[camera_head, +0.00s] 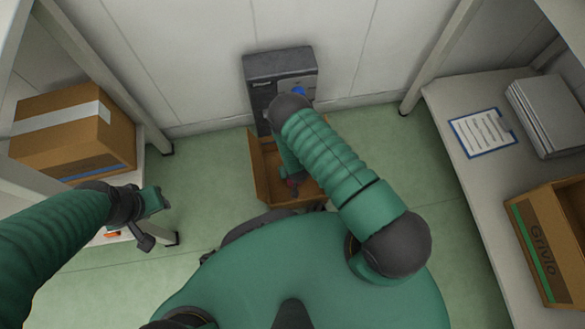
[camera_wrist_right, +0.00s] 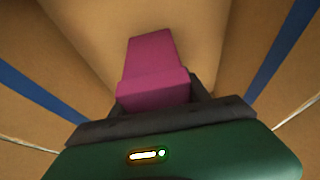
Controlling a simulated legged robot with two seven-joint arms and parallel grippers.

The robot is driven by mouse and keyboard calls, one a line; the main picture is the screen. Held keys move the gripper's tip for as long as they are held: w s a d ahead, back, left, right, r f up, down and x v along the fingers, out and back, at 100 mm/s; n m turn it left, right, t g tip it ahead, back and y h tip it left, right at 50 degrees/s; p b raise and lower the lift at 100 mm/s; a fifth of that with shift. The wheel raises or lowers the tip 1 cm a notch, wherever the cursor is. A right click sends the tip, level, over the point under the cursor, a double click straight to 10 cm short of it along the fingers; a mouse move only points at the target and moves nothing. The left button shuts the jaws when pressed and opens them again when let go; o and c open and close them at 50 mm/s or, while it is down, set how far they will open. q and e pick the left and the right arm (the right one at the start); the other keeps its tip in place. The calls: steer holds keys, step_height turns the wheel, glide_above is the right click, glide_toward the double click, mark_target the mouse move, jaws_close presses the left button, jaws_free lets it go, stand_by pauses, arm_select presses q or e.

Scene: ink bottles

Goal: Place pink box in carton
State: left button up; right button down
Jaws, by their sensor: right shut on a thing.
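An open brown carton (camera_head: 258,170) stands on the floor in the middle of the head view, in front of a dark grey unit. My right arm reaches down into it, and my right gripper (camera_head: 292,184) is at or inside its opening, partly hidden by the arm. In the right wrist view, the pink box (camera_wrist_right: 152,62) is held between the fingers of my right gripper (camera_wrist_right: 155,100), with brown cardboard walls and blue stripes around it. I cannot tell whether the box touches the carton bottom. My left gripper (camera_head: 150,213) hangs at the left, away from the carton; its jaws are unclear.
A taped closed box (camera_head: 75,130) sits on the left shelf. The right table (camera_head: 460,95) carries a clipboard (camera_head: 483,132), a grey stack (camera_head: 548,115) and another open carton (camera_head: 535,245). The dark grey unit (camera_head: 280,65) stands against the wall. Green floor is clear on both sides.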

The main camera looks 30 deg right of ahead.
steer(key=shift+f, duration=0.15)
steer(key=c, duration=0.5)
jaws_free()
steer(key=p+v, duration=0.7)
steer(key=v, duration=0.5)
steer(key=w+a+r+y, duration=0.1)
steer(key=w+r, duration=0.1)
steer(key=r, duration=0.8)
steer(key=w+r, duration=0.3)
steer(key=r, duration=0.6)
steer(key=s+r+n, duration=0.1)
steer(key=s+r, duration=0.2)
steer(key=r, duration=0.3)
steer(key=s+d+r+n+g, duration=0.1)
steer(key=s+r, duration=0.3)
steer(key=r, duration=0.2)
steer(key=s+d+r, duration=0.1)
steer(key=s+r, duration=0.2)
steer(key=r, duration=0.3)
steer(key=shift+s+r+n+g, duration=0.15)
steer(key=shift+r+n+g, duration=0.15)
steer(key=shift+r+n, duration=0.1)
